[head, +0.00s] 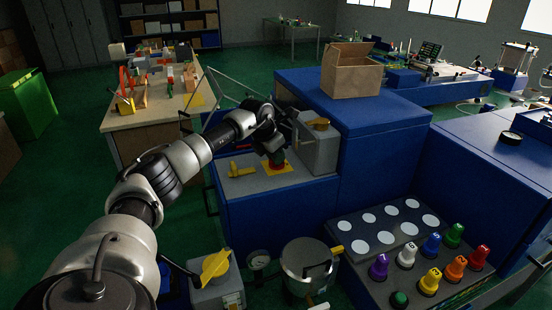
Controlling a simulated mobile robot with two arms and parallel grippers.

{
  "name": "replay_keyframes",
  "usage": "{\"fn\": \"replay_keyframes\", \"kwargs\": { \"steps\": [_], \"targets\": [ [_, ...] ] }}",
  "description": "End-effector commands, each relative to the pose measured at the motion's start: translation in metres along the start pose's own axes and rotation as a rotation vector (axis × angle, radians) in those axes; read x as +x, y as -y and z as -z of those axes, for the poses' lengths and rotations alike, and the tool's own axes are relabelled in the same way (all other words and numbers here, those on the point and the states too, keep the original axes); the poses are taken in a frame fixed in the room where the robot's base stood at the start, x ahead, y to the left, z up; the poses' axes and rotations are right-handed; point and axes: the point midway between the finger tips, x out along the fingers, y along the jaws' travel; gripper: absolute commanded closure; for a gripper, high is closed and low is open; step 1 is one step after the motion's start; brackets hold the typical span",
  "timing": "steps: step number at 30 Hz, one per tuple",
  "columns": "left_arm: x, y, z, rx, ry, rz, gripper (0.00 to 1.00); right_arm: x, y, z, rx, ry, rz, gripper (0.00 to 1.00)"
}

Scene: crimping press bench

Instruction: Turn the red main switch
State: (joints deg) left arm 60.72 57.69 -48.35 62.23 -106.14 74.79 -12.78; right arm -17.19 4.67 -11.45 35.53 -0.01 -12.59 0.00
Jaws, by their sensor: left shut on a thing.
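The red main switch (277,163) sits on a yellow plate (285,173) on the grey top of the blue press cabinet. My left arm reaches in from the left, and its left gripper (274,152) points down over the switch. The left gripper is shut on the switch. The fingers and the wrist hide most of the switch, so its angle cannot be told. My right gripper is not in view.
A yellow lever (239,171) lies left of the switch. A grey box with a yellow top (318,143) stands close on its right. A cardboard box (351,71) sits on the higher blue cabinet. A rack of coloured knobs (352,264) and a pot (305,262) are in front.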

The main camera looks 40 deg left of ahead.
Motion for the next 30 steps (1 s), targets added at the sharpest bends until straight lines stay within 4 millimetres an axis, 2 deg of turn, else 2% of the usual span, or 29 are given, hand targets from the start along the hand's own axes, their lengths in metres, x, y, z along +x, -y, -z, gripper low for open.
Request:
{"fn": "replay_keyframes", "kwargs": {
  "steps": [12, 30],
  "targets": [
    [-0.0017, -0.0017, -0.0018, 0.234, 0.005, 0.094, 1.0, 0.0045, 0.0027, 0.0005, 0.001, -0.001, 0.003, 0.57],
    [-0.0023, -0.0021, -0.0017, 0.295, 0.004, 0.118, 1.0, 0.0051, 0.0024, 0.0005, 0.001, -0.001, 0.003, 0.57]
  ]
}}
